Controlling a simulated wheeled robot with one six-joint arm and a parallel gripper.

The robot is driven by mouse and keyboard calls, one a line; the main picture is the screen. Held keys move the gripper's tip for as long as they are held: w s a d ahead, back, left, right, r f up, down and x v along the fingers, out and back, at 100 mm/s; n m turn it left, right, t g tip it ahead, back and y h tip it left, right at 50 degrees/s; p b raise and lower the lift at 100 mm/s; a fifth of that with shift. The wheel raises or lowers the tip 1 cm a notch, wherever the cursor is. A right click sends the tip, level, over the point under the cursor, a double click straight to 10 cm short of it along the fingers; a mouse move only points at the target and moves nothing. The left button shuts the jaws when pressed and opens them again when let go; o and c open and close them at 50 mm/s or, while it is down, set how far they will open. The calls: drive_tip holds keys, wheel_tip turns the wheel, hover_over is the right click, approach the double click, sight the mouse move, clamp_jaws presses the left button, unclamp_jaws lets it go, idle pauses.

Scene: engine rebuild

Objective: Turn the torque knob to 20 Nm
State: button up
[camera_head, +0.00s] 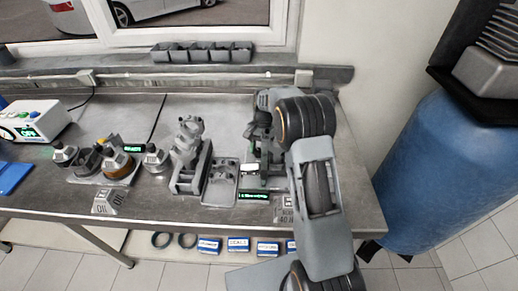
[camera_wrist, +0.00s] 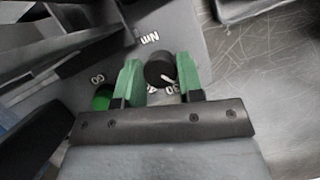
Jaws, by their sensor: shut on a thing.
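The black torque knob (camera_wrist: 159,70), with a white pointer line, sits on a grey panel in the wrist view. The pointer slants toward the lower right. White "Nm" lettering and partly hidden numbers are printed around it; I cannot read the set value surely. My gripper (camera_wrist: 160,78) has its green fingers on either side of the knob and is shut on it. A green button (camera_wrist: 102,99) is left of the fingers. In the head view my arm hides the knob; a small lit green display (camera_head: 253,195) shows at the bench's front, its text too small to read.
The grey workbench (camera_head: 130,198) holds a grey fixture (camera_head: 190,160), several oil and part containers left of it, and a white box with a display (camera_head: 35,122). A blue drum (camera_head: 445,165) stands right of the bench. Dark bins (camera_head: 202,52) line the back ledge.

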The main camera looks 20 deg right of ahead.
drive_tip(key=shift+c, duration=1.3)
drive_tip(key=n+h, duration=0.1)
drive_tip(key=n, duration=0.2)
drive_tip(key=o, duration=0.9)
drive_tip(key=shift+r, duration=0.1)
drive_tip(key=v, duration=1.3)
drive_tip(key=shift+w+r, duration=0.2)
drive_tip(key=shift+w, duration=0.15)
drive_tip(key=shift+r, duration=0.1)
